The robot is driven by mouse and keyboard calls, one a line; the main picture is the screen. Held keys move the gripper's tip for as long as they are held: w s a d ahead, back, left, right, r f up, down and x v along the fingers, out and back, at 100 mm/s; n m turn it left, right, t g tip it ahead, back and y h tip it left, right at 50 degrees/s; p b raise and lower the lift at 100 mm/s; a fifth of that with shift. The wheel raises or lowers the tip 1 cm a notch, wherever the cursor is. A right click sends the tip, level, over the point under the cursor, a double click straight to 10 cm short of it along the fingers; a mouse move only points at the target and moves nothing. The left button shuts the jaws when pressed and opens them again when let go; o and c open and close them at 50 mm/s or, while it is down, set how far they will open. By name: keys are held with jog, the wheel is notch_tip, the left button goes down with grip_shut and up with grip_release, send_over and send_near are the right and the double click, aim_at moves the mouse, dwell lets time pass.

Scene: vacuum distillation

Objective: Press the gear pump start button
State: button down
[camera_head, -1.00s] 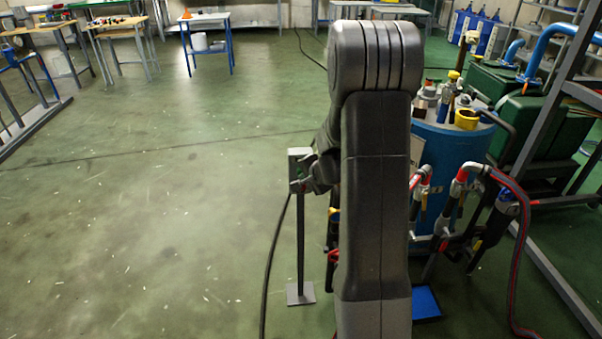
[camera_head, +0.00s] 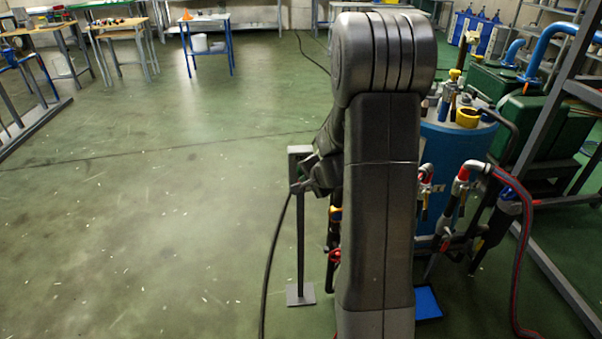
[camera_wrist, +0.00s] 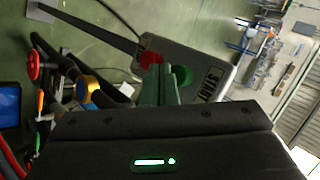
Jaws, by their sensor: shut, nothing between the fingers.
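The button box (camera_head: 299,151) stands on a thin grey post with a square foot, left of my arm. Whether the tips touch a button cannot be told. In the head view, my gripper (camera_head: 300,186) is at the box's front, partly hiding it.
A black cable (camera_head: 273,255) runs from the box down along the floor. Right of my arm are a blue tank (camera_head: 455,165), pipes with valves and a red-striped hose (camera_head: 522,235). The floor on the left is open, with tables (camera_head: 205,32) far back.

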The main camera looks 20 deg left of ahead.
jog(key=shift+s+d+b, duration=0.4)
jog(key=shift+s+d, duration=0.05)
jog(key=shift+s, duration=0.25)
jog(key=shift+s+d+b, duration=0.4)
jog(key=shift+s, duration=0.35)
jog(key=shift+s+d+b, duration=0.4)
jog(key=shift+s+d, duration=0.05)
jog(key=shift+s, duration=0.25)
